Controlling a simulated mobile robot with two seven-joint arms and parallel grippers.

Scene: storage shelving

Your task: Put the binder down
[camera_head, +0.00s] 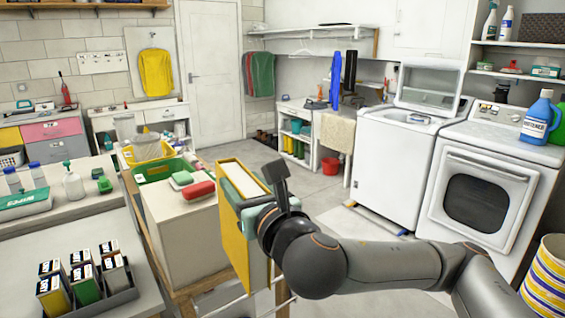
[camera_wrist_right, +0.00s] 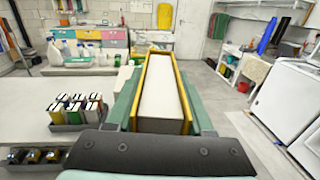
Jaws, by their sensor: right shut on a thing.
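The yellow binder (camera_head: 236,245) stands upright in the middle of the head view, with its white pages showing at the top. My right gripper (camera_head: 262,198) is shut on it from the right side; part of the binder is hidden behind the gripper. In the right wrist view the binder (camera_wrist_right: 162,95) fills the space between the two greenish fingers, its yellow covers on either side of the white pages. I cannot tell whether its lower edge touches anything. My left gripper is not in view.
Left of the binder is a pale box-like block (camera_head: 180,235) with red and green sponges (camera_head: 198,190) on top. A dark tray (camera_head: 95,300) of small boxes stands on the left counter. A washer (camera_head: 395,165) and a dryer (camera_head: 490,185) stand at right. Open floor lies between.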

